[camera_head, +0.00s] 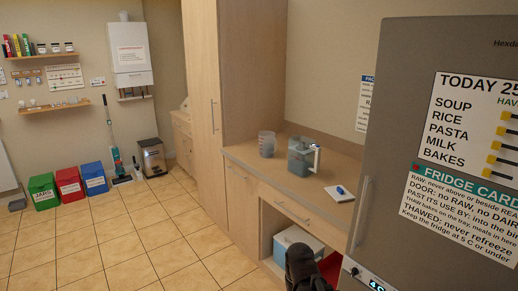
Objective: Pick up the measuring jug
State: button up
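Two jug-like vessels stand upright on the wooden counter (262,168). The left one is a clear, slightly tapered vessel (267,144) with faint reddish marks on its side, which looks like the measuring jug. To its right is a grey-blue translucent pitcher (298,160) with a white handle on its right side. The two stand apart. My gripper (303,268) appears as a dark shape at the bottom edge, below and in front of the counter, well away from both vessels. Its fingers are too dark and cut off to tell their state.
A white pad with a blue item (340,193) lies on the counter's right part. The grey fridge (430,110) rises at right, a tall wooden cupboard (235,80) at left. A pale blue box (297,242) sits under the counter. The tiled floor (130,240) at left is clear.

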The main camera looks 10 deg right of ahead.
aim_at(268, 141)
jog(key=z, duration=0.15)
jog(key=i, duration=0.95)
jog(key=u, duration=0.1)
